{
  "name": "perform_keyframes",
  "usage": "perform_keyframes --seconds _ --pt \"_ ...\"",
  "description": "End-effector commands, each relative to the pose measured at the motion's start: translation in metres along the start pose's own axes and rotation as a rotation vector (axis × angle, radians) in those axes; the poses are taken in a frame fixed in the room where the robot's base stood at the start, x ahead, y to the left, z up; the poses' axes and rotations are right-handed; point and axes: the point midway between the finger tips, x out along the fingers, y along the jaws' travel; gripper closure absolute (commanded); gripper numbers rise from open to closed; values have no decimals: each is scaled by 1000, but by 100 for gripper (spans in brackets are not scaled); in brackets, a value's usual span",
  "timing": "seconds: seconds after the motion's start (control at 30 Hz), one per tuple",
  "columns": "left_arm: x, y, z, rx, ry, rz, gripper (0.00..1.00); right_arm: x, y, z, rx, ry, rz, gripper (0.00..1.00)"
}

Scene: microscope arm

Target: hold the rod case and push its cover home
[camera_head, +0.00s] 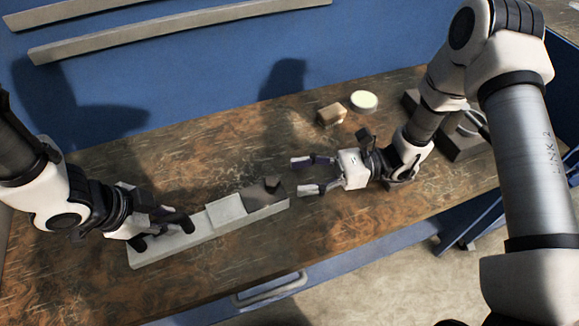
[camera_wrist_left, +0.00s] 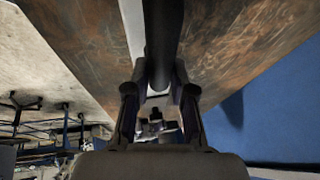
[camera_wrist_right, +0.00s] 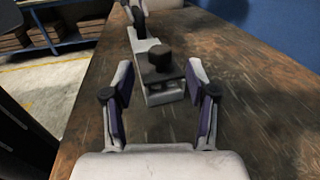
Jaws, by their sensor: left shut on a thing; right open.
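A long light grey holder (camera_head: 190,240) lies on the bench, with a raised block (camera_head: 227,210) at its middle. My left gripper (camera_head: 168,225) is at its left part. In the left wrist view its fingers are shut on a long dark cylinder, which I take as the rod case (camera_wrist_left: 163,40). A dark piece (camera_head: 265,188) sits at the holder's right end; in the right wrist view it shows a round dark end (camera_wrist_right: 160,58). I cannot tell the cover from the case there. My right gripper (camera_head: 304,174) is open and empty, a short way right of this end.
A small tan block (camera_head: 332,113) and a round pale-topped item (camera_head: 364,100) stand farther back on the wooden bench (camera_head: 330,245). A dark grey object (camera_head: 465,145) lies to the right behind my right arm. A blue wall (camera_head: 200,70) closes the back.

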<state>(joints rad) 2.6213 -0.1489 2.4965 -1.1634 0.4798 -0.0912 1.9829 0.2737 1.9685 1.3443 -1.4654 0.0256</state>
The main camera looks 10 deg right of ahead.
Motion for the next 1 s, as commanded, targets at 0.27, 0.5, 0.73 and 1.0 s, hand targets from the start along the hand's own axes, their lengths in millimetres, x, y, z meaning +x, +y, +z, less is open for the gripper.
perform_keyframes --seconds 0.27,0.5,0.73,1.0 --pt "0 0 0 0 1 -1 100 -61 -1 0 -2 -2 -4 43" --pt "0 0 0 0 1 -1 100 -69 0 0 1 0 0 43" --pt "0 0 0 0 1 -1 62 -68 0 0 1 0 0 43" --pt "0 0 0 0 0 0 47 -68 0 0 0 0 0 43"
